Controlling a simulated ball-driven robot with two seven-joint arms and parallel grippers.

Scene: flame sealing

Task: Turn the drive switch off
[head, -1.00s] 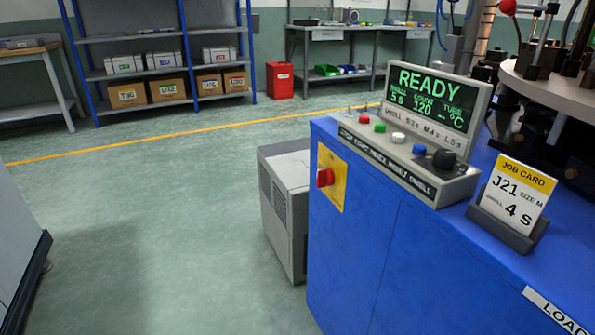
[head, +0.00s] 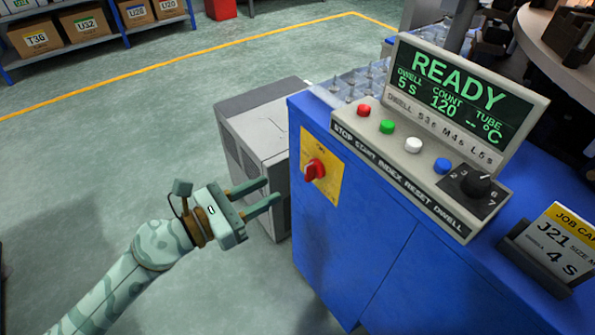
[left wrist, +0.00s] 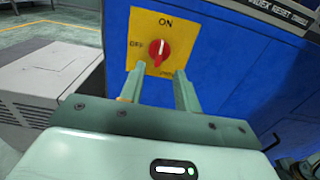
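The drive switch is a red rotary knob (head: 314,170) on a yellow plate (head: 322,190), on the left face of the blue machine cabinet (head: 345,240). In the left wrist view the red knob (left wrist: 159,50) has its light mark pointing up to ON; OFF is printed at its left. My left gripper (head: 272,196) is open and empty, a short way left of the knob in the head view. In the left wrist view its two fingers (left wrist: 158,88) point at the plate, just below the knob and apart. My right gripper is in no view.
A control panel (head: 400,165) with several buttons, a dwell dial (head: 476,185) and a READY screen (head: 459,85) sits on the cabinet. A job card (head: 560,245) stands to its right. A grey box unit (head: 262,135) stands beside the cabinet. The floor at left is clear.

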